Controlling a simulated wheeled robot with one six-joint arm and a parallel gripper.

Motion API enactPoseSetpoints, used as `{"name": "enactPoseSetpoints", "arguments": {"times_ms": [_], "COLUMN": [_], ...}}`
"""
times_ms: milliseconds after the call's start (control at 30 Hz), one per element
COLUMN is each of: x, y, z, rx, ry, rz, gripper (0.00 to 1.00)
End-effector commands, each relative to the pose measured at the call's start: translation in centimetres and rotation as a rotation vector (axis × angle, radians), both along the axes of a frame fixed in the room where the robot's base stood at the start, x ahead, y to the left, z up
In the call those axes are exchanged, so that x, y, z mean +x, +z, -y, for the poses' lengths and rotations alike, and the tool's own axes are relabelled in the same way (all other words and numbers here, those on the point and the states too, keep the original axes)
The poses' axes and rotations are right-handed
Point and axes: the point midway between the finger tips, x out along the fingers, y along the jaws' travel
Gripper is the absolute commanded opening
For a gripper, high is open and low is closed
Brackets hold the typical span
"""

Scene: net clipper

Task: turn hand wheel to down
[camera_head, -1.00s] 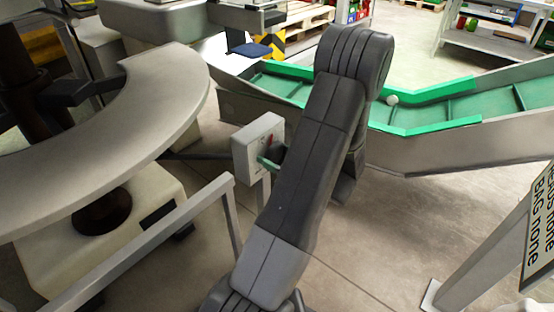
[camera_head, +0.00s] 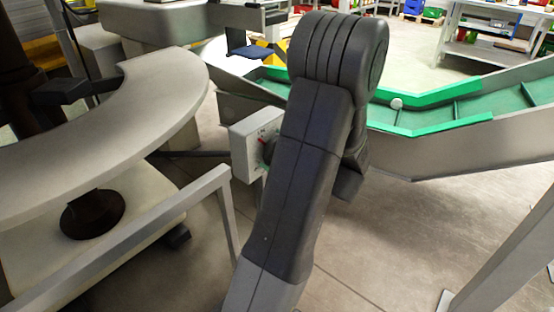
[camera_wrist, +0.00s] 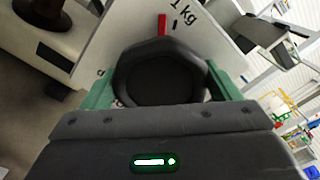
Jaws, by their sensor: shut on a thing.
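The hand wheel is a black, rounded many-sided knob (camera_wrist: 160,78) on the face of a pale control box (camera_wrist: 120,30). In the wrist view a red pointer (camera_wrist: 162,25) shows above the wheel, beside the label "1 kg". My gripper (camera_wrist: 161,88) has its green fingers on the left and right sides of the wheel and is shut on it. In the head view the box (camera_head: 245,150) stands left of my arm, and part of the dark wheel (camera_head: 268,149) shows. The lower dial is hidden in the wrist view.
A green conveyor (camera_head: 430,120) with a white ball (camera_head: 397,103) runs behind my arm. A grey railing (camera_head: 150,240) and a curved pale table (camera_head: 120,125) stand on the left. A grey post (camera_head: 500,250) stands at right. Open floor (camera_head: 420,220) lies between.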

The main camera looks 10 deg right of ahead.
Motion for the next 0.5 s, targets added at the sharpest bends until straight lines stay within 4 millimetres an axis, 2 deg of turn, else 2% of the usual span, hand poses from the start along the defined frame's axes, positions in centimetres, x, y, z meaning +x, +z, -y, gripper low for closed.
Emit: {"name": "enactPoseSetpoints", "arguments": {"times_ms": [33,500], "x": [-0.12,-0.19], "y": [-0.68,-0.52], "z": [-0.02,-0.13], "rx": [-0.038,-0.387], "ry": [0.001,0.002], "rz": [0.026,0.297], "gripper": [0.61,0.61]}}
